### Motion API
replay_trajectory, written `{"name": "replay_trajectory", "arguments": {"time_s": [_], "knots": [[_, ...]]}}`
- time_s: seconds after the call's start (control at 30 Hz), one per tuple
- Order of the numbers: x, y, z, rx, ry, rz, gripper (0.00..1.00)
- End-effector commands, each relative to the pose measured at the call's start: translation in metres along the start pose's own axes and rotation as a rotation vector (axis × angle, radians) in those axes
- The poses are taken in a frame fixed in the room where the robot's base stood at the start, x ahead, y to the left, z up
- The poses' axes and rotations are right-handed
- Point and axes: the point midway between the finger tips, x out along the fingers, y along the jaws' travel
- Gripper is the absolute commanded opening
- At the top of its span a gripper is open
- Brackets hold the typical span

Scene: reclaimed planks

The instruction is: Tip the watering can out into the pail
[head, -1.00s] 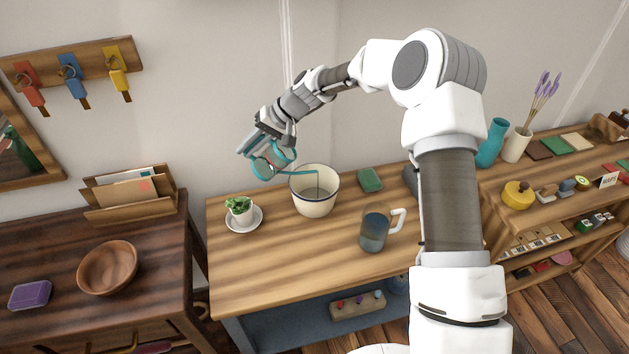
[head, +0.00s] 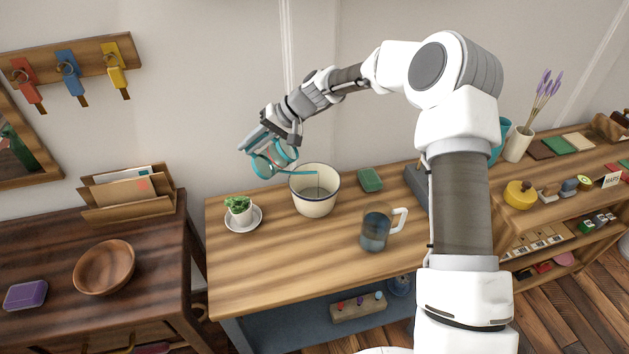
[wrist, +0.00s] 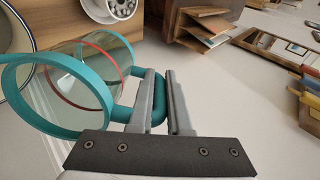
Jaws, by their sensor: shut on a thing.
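The watering can (head: 284,152) has a clear body with teal rims and a thin teal spout. My gripper (head: 262,143) is shut on its teal handle, which shows between the fingers (wrist: 160,78) in the wrist view. The can (wrist: 90,62) is tilted and held above the bench, left of the pail. Its spout reaches right, to over the mouth of the pail (head: 314,204), a cream pail with a dark rim standing upright on the bench. A thin line shows inside the pail; I cannot tell if it is pouring water. The can's content is unclear.
A potted plant on a saucer (head: 243,218) stands left of the pail. The front of the bench (head: 270,280) is clear.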

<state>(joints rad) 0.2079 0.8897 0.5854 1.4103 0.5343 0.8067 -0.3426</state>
Motion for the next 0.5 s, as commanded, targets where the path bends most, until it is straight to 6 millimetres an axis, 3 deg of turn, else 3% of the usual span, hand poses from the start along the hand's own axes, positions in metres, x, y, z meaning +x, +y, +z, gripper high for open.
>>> {"name": "replay_trajectory", "arguments": {"time_s": [0.5], "knots": [[-0.0054, 0.001, -0.0001, 0.0, 0.01, -0.046, 0.0]]}}
